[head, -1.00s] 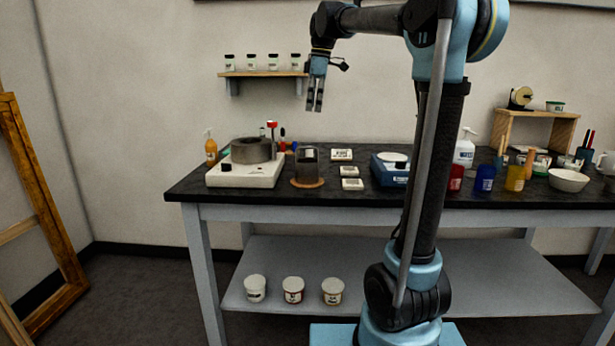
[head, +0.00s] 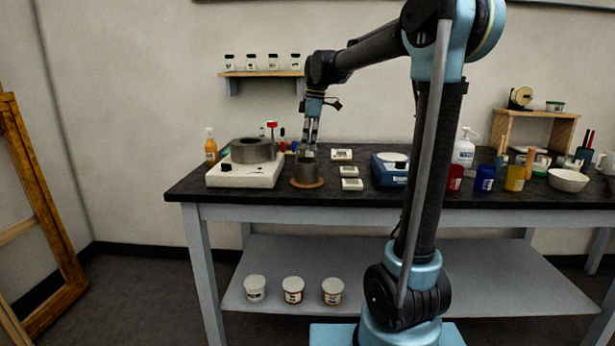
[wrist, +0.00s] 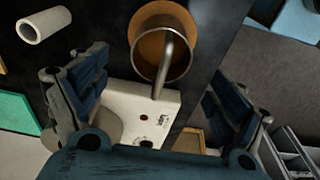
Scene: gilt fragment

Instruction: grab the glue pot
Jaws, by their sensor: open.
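The glue pot (head: 308,170) is a dark grey metal cup standing upright on a round orange-brown mat (head: 307,184) on the black bench top. In the wrist view the pot (wrist: 188,60) shows its round rim and amber-brown inside, with a grey bar-like handle toward the bottom of the picture. My gripper (head: 309,147) points down at the pot's top, its fingertips overlapping the rim in the head view. In the wrist view my gripper (wrist: 155,72) has its fingers wide apart, with the pot ahead between them. Whether a finger touches the pot cannot be told.
A white hot plate (head: 245,175) carrying a grey round vessel (head: 253,150) stands close left of the pot. Small white labelled blocks (head: 350,171) and a blue scale (head: 390,170) lie to the right. A shelf with small jars (head: 264,74) hangs behind.

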